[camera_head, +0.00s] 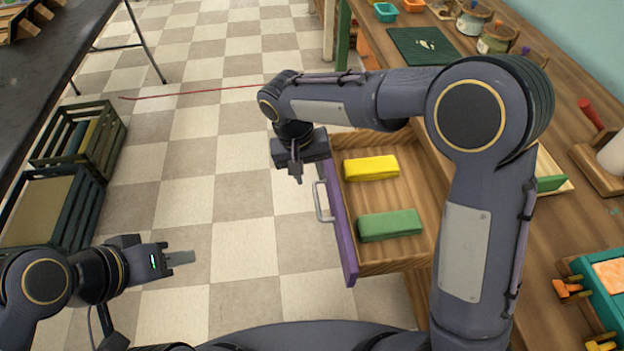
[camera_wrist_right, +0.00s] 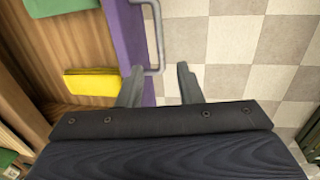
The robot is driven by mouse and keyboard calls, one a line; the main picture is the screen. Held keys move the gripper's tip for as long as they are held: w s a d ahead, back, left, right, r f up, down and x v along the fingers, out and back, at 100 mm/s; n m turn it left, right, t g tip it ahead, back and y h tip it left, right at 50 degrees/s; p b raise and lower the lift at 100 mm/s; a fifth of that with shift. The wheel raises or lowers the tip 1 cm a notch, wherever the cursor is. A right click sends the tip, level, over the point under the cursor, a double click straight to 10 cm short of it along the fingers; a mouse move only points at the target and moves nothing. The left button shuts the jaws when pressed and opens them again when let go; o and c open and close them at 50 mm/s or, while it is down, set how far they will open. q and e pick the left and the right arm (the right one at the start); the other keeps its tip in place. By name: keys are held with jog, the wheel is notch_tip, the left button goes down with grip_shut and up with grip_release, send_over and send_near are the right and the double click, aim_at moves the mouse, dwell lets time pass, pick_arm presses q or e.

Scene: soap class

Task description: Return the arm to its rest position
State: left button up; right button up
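My right arm (camera_head: 472,210) reaches across the open drawer. My right gripper (camera_head: 296,172) hangs at the left of the drawer's purple front (camera_head: 341,225), near its metal handle (camera_head: 322,202). In the right wrist view its two fingers (camera_wrist_right: 160,86) are apart with nothing between them, and the handle (camera_wrist_right: 156,35) lies just beyond the fingertips. I cannot tell if they touch. My left gripper (camera_head: 180,259) is over the floor at lower left and appears empty; its finger gap does not show clearly.
The wooden drawer holds a yellow bar (camera_head: 371,168) and a green bar (camera_head: 389,225). A wooden counter (camera_head: 545,235) runs along the right with pots and a green mat (camera_head: 423,46). Dark crates (camera_head: 100,137) stand at left. The checkered floor (camera_head: 235,200) between is clear.

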pick_arm(q)
jog(key=shift+r, duration=0.1)
pick_arm(e)
jog(key=shift+r, duration=0.45)
